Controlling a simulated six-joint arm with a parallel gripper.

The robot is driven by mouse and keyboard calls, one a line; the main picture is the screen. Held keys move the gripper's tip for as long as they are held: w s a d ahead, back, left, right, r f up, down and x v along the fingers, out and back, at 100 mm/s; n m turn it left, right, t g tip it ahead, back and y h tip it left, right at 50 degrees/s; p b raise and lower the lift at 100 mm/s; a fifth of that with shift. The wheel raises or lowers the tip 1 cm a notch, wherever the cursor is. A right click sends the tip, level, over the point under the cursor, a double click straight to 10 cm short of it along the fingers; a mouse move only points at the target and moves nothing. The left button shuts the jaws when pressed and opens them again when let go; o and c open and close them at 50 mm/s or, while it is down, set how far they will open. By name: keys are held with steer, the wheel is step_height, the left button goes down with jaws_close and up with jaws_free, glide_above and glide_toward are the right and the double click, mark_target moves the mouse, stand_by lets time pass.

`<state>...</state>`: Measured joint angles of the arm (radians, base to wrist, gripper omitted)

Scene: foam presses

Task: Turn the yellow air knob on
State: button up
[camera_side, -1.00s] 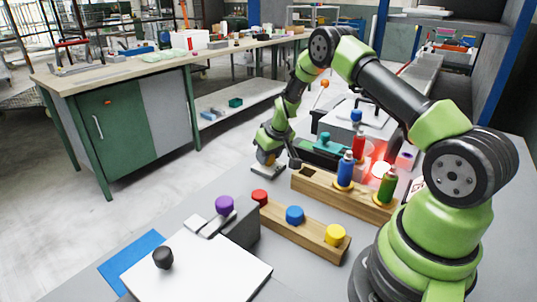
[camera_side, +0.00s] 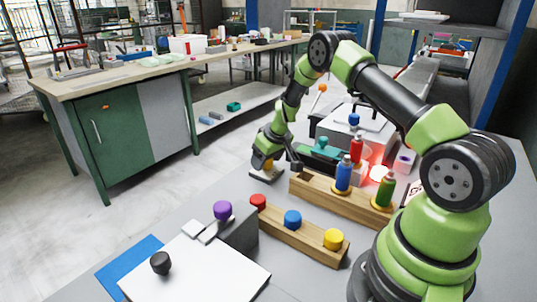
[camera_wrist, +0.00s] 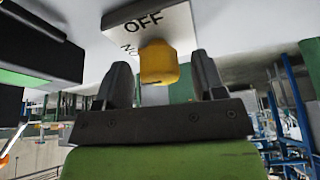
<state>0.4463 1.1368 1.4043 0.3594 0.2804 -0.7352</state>
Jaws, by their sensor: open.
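The yellow air knob (camera_wrist: 158,62) shows in the wrist view below a white plate (camera_wrist: 180,20) lettered OFF, with what looks like ON beside it. My gripper (camera_wrist: 162,80) is open, with one dark finger on each side of the knob and a narrow gap seen at each side. In the side view my gripper (camera_side: 264,156) is low over the bench, around a yellow knob (camera_side: 260,164) on a small pale plate (camera_side: 263,176). The fingers partly hide the knob there, and its exact turn position is hard to tell.
A wooden strip (camera_side: 312,242) with red, blue and yellow knobs lies in front. A white board (camera_side: 200,270) with a black knob is at lower left.

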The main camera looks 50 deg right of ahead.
steer(key=v, duration=0.9)
steer(key=shift+s+r, duration=0.15)
steer(key=shift+r, duration=0.2)
steer(key=s+a+r+t+y, duration=0.1)
steer(key=s+a+r, duration=0.3)
steer(key=a+r, duration=0.3)
steer(key=s+a+r+t, duration=0.1)
steer(key=s+a+r, duration=0.3)
steer(key=r, duration=0.5)
steer(key=s+a+r+m+y, duration=0.1)
steer(key=s+a, duration=0.3)
steer(key=s, duration=0.3)
steer(key=s+a+r+m, duration=0.1)
steer(key=s+a+r, duration=0.1)
steer(key=s+a, duration=0.2)
steer(key=s, duration=0.3)
steer(key=shift+s+a+t+y, duration=0.2)
steer(key=shift+a+t+y, duration=0.1)
steer(key=shift+t+y, duration=0.1)
